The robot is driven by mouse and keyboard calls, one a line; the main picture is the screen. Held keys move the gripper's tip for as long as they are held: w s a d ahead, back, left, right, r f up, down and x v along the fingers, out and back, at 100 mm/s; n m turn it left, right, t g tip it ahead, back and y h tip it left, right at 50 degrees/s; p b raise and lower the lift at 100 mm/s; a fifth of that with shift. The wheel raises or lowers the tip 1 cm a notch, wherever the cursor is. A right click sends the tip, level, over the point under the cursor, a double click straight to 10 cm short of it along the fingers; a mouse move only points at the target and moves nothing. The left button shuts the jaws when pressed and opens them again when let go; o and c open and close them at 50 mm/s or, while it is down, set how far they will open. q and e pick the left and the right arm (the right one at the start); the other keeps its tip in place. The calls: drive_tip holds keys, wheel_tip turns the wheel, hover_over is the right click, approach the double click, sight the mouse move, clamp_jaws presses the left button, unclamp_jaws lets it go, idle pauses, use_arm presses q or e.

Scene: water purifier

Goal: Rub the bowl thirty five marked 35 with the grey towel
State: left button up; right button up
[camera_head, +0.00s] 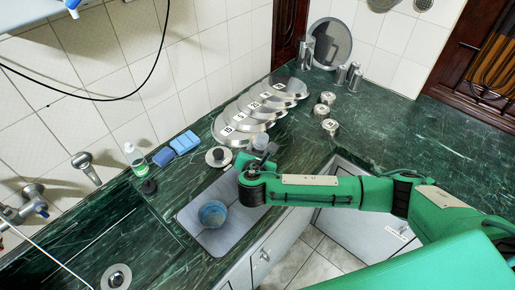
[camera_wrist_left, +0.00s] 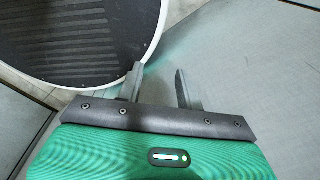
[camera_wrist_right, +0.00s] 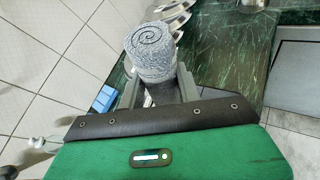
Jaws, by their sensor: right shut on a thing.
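My right gripper (camera_head: 262,157) is shut on the rolled grey towel (camera_wrist_right: 153,50), which stands up from the fingers in the right wrist view. In the head view the grey towel (camera_head: 260,142) shows just beyond the gripper, near the front of the metal bowls. Several shiny metal bowls (camera_head: 236,128) with white number labels lean in an overlapping row by the tiled wall. The nearest label looks like 15; the farther labels are too small to read surely, so I cannot tell which is 35. My left gripper (camera_wrist_left: 158,85) is open and empty.
A blue bowl (camera_head: 212,214) sits on a grey tray (camera_head: 190,215) at the counter's front. A blue sponge (camera_head: 185,142), a white bottle (camera_head: 134,157) and small labelled tins (camera_head: 330,127) stand around. The green counter (camera_head: 420,125) is clear at right. A round dark-topped object (camera_wrist_left: 75,35) is near my left gripper.

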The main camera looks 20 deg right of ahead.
drive_tip(key=shift+f+b, duration=2.35)
drive_tip(key=shift+b, duration=0.1)
drive_tip(key=shift+f+b, duration=0.75)
drive_tip(key=shift+f, duration=1.45)
drive_tip(key=shift+f, duration=0.4)
drive_tip(key=shift+w+d, duration=0.15)
drive_tip(key=shift+d, duration=0.05)
